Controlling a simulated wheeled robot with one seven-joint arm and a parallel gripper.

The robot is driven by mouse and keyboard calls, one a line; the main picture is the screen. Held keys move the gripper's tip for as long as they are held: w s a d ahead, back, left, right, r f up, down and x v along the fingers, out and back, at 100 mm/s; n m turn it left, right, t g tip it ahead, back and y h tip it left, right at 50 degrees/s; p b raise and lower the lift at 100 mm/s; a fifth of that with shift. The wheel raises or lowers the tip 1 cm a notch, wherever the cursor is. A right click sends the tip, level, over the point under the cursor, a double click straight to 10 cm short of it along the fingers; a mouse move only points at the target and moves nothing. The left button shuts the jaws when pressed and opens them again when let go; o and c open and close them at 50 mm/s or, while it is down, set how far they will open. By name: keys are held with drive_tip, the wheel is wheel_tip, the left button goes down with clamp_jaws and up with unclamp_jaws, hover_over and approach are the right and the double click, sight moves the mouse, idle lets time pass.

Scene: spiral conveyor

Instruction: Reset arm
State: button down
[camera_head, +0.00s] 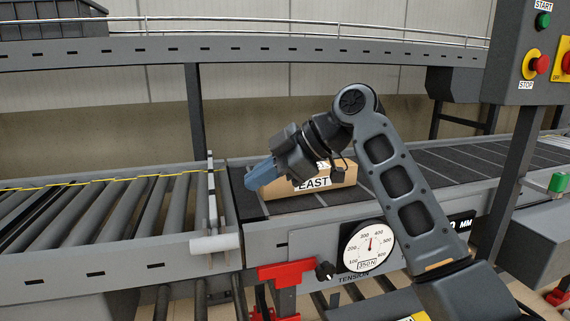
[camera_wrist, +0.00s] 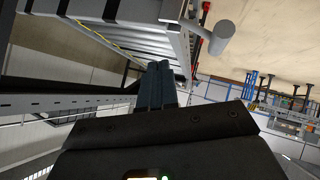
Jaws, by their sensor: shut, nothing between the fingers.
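My arm is raised in front of the conveyor, bent at the elbow. My gripper (camera_head: 252,181) points left and down above the near end of the belt section, with its blue-grey fingers together and nothing between them. In the wrist view the fingers (camera_wrist: 161,80) also lie side by side, shut. A brown box marked "EAST" (camera_head: 290,191) sits on the belt behind my gripper and forearm, which partly cover it. Whether the gripper touches the box cannot be told, but the fingers are not around it.
A tension dial (camera_head: 369,246) and red bracket (camera_head: 287,272) are on the front. A control panel (camera_head: 535,60) stands right. An upper conveyor (camera_head: 250,50) with a dark crate (camera_head: 50,18) runs behind.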

drive_tip(key=s+d+f+m+t, duration=0.1)
drive_tip(key=s+f+m+t, duration=0.2)
drive_tip(key=f, duration=0.6)
drive_tip(key=s+d+f+m+t, duration=0.1)
drive_tip(key=s+f+m+t, duration=0.3)
drive_tip(key=f, duration=0.6)
drive_tip(key=s+d+f+m+t+h+p, duration=0.1)
drive_tip(key=s+d+f+m+h, duration=0.1)
drive_tip(key=s+d+f+m, duration=0.4)
drive_tip(key=s+d+f+m+t+h+p, duration=0.1)
drive_tip(key=s+d+f+m+h, duration=0.2)
drive_tip(key=s+f, duration=0.45)
drive_tip(key=s+d+r+m+t+h, duration=0.1)
drive_tip(key=s+d+m, duration=0.15)
drive_tip(key=s, duration=0.35)
drive_tip(key=s+d+r+m+t+h, duration=0.1)
drive_tip(key=s+d, duration=0.3)
drive_tip(key=s, duration=0.2)
drive_tip(key=s+d+r+m+h, duration=0.1)
drive_tip(key=s+d+r+h, duration=0.15)
drive_tip(key=s, duration=0.45)
drive_tip(key=s+d+r+m+t, duration=0.1)
drive_tip(key=s+d+r+t, duration=0.1)
drive_tip(key=s+d+r, duration=0.4)
drive_tip(key=s+r+h+p, duration=0.1)
drive_tip(key=s+r, duration=0.4)
drive_tip(key=s, duration=0.2)
drive_tip(key=shift+r, duration=0.2)
